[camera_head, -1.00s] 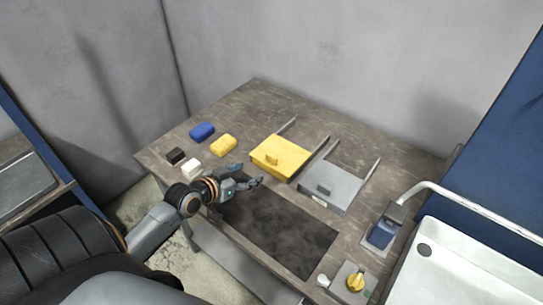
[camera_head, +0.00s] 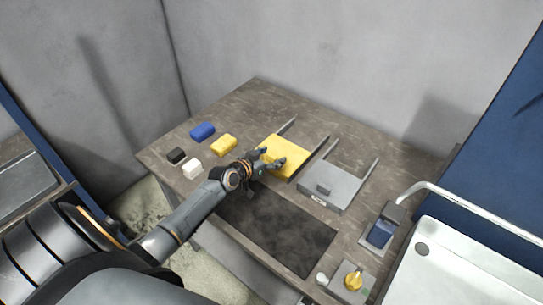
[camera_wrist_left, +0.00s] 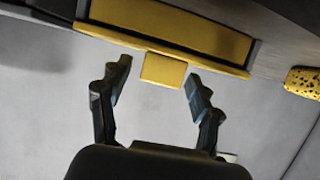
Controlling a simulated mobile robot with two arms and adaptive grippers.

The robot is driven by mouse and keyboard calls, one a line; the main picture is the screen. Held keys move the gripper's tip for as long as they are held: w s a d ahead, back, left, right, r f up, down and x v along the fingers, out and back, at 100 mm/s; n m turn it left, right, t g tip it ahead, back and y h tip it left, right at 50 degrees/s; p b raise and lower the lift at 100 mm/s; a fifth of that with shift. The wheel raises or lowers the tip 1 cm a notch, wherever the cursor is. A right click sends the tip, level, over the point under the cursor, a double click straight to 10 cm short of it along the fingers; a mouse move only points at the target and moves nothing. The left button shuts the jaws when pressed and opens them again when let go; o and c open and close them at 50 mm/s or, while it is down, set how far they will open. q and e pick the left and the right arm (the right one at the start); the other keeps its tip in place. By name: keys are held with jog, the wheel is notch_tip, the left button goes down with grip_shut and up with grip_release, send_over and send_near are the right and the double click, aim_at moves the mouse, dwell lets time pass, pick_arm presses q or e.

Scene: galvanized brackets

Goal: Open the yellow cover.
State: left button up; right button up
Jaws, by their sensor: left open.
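The yellow cover (camera_head: 292,151) lies flat between two rails on the worktop, and my left gripper hides its near left part in the head view. In the left wrist view the cover (camera_wrist_left: 180,25) shows at the top, with its small yellow handle block (camera_wrist_left: 163,69) standing out from it. My left gripper (camera_head: 274,159) is over the cover's near side. Its fingers are open, one on each side of the handle in the left wrist view (camera_wrist_left: 158,84), with gaps on both sides. My right gripper is not in view.
A grey cover (camera_head: 332,185) with a handle lies right of the yellow one. Blue (camera_head: 202,131), yellow (camera_head: 223,145), black (camera_head: 176,156) and white (camera_head: 192,168) blocks lie to the left. A dark recess (camera_head: 275,232) is in front. A yellow knob (camera_head: 354,280) and a white sink (camera_head: 450,265) are at right.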

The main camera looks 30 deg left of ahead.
aim_at(286, 148)
pick_arm(q)
jog(key=shift+w, duration=0.2)
grip_shut()
jog(key=w+b, duration=0.1)
jog(key=w, duration=0.1)
jog(key=w+b, duration=0.2)
jog(key=w, duration=0.1)
jog(key=w+b, duration=0.1)
jog(key=w, duration=0.1)
jog(key=shift+w+d+f+b, duration=0.2)
jog(key=shift+d+f+b, duration=0.1)
jog(key=shift+b, duration=0.1)
jog(key=shift+w+r, duration=0.15)
jog(key=shift+w, duration=0.2)
